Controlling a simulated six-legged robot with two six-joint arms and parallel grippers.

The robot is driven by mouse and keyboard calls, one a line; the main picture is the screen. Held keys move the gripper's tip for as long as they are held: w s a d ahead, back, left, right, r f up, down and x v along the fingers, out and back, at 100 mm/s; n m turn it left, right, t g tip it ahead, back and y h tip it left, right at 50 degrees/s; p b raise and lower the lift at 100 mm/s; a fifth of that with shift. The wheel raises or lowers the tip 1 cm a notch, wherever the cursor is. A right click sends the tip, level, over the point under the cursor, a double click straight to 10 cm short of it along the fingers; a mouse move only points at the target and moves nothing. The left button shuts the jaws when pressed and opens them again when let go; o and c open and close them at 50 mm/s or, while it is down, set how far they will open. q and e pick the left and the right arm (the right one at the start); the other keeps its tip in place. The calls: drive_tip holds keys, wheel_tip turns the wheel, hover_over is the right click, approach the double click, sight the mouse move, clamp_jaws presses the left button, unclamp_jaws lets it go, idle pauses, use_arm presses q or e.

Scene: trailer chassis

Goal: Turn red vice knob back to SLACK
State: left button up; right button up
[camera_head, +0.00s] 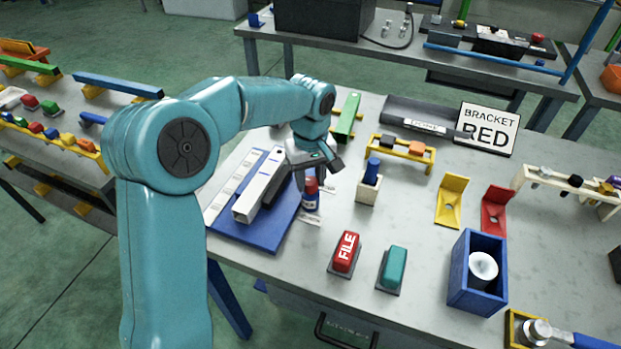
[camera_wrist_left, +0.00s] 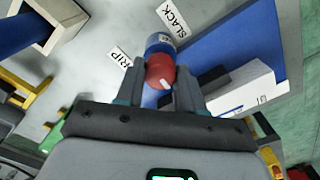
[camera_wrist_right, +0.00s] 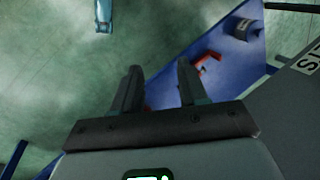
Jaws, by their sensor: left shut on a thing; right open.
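The red knob (camera_head: 311,187) stands on a blue round base (camera_head: 310,202) at the right edge of the blue vice plate (camera_head: 232,232). My left gripper (camera_head: 312,175) reaches down over it from above. In the left wrist view the red knob (camera_wrist_left: 159,66) sits between the fingers of my left gripper (camera_wrist_left: 158,78), which is shut on it. A short white mark shows on the knob. A SLACK label (camera_wrist_left: 172,18) and a partly hidden GRIP label (camera_wrist_left: 121,57) lie beside the base. My right gripper (camera_wrist_right: 160,68) is open and empty, away from the knob.
A white bar (camera_head: 258,190) lies on the vice plate. Close to the right stands a wooden holder with a blue peg (camera_head: 370,174). A red FILE button (camera_head: 345,250) and a teal button (camera_head: 393,265) are in front. A BRACKET RED sign (camera_head: 487,130) stands behind.

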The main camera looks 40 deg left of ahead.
sight(311, 181)
use_arm(q)
drive_tip(key=n, duration=0.4)
drive_tip(key=shift+n+b, duration=0.3)
drive_tip(key=shift+b, duration=0.1)
drive_tip(key=n, duration=0.4)
drive_tip(key=shift+n+b, duration=0.3)
drive_tip(key=shift+b, duration=0.1)
drive_tip(key=n, duration=0.4)
drive_tip(key=shift+n+b, duration=0.3)
drive_tip(key=n, duration=0.4)
drive_tip(key=shift+r+n+b, duration=0.15)
drive_tip(key=shift+n+b, duration=0.15)
drive_tip(key=shift+n, duration=0.3)
drive_tip(key=o, duration=1)
drive_tip(key=shift+o, duration=0.2)
wheel_tip(311, 181, up, 16)
drive_tip(key=p, duration=0.2)
drive_tip(key=shift+r+p, duration=0.15)
drive_tip(key=shift+p, duration=0.2)
